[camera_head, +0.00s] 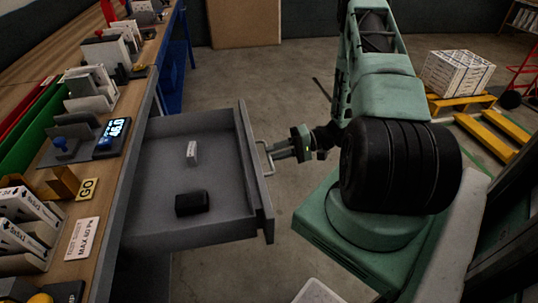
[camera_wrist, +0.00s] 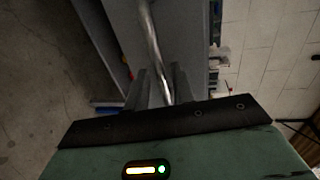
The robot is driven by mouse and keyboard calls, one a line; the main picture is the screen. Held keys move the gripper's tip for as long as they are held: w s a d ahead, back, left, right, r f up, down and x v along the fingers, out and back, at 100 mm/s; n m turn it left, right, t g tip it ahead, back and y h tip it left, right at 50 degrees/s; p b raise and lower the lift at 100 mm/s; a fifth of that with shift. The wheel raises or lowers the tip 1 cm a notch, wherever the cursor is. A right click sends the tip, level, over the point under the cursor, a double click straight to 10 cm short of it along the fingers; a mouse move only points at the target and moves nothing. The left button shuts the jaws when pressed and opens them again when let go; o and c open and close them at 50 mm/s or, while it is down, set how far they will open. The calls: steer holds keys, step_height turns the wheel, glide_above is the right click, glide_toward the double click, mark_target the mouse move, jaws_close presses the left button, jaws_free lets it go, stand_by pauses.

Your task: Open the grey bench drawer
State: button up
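The grey bench drawer (camera_head: 218,219) is slid well out from the bench on the left in the head view. Its front panel (camera_head: 254,172) faces my arm. A bent metal bar handle (camera_head: 265,160) is on that front. My gripper (camera_head: 272,151) is at the handle, reaching in from the right. In the wrist view the handle (camera_wrist: 152,42) runs down between the two fingers of my gripper (camera_wrist: 161,85), which look closed about the bar. The exact finger contact is dark and hard to see.
Inside the drawer lie a black block (camera_head: 192,203) and a small white item (camera_head: 191,152). Floor is clear beyond the drawer. A yellow pallet with boxes (camera_head: 457,73) stands back right.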

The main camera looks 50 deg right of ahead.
steer(key=b+v, duration=0.1)
steer(key=v, duration=1.3)
steer(key=shift+s+d+b, duration=0.2)
steer(key=shift+d+b, duration=0.1)
steer(key=shift+d, duration=0.05)
